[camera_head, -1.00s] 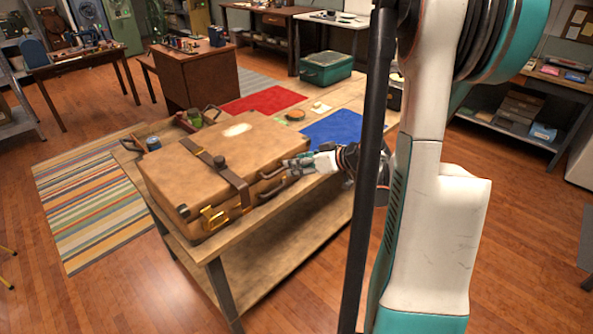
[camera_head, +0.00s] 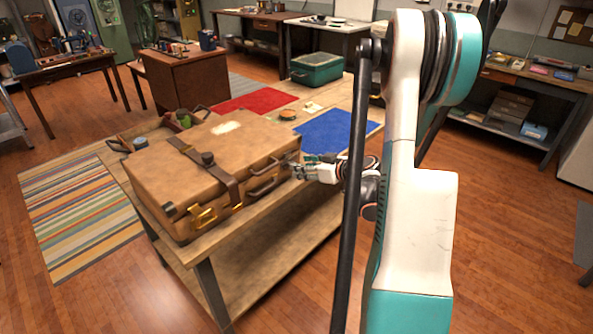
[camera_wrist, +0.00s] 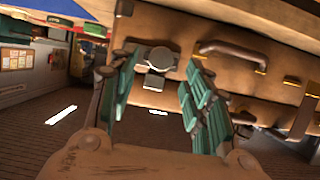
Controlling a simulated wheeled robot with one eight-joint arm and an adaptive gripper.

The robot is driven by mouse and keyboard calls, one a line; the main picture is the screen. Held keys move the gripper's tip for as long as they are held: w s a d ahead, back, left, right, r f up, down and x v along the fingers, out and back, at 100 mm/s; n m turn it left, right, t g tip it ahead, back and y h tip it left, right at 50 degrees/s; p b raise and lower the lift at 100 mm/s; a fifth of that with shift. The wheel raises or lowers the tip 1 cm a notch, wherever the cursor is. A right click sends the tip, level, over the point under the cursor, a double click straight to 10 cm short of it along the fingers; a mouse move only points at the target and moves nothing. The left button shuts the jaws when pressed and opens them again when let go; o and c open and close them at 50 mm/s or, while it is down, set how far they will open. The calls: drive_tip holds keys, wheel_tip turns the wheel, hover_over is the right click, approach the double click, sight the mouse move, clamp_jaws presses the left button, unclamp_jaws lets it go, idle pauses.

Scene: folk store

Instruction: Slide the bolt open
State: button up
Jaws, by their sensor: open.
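A brown suitcase (camera_head: 245,150) lies flat on a wooden table, its front side facing the lower right. In the wrist view its side (camera_wrist: 185,24) fills the upper part. A small grey metal bolt or latch (camera_wrist: 160,58) sits on that side, with a square grey piece (camera_wrist: 154,83) just below it. My gripper (camera_head: 297,170) is at the right end of the suitcase's front side. In the wrist view my gripper (camera_wrist: 158,97) is open, its teal fingers on either side of the metal pieces. I cannot tell whether the fingers touch them.
A dark handle (camera_wrist: 232,51) is right of my fingers in the wrist view. A strap with a buckle (camera_head: 207,160) crosses the suitcase, and a gold latch (camera_head: 204,217) is at its near left end. A blue mat (camera_head: 338,132) and green box (camera_head: 317,69) lie behind my gripper.

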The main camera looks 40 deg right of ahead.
drive_tip(key=shift+b+x, duration=0.5)
drive_tip(key=shift+x, duration=1.6)
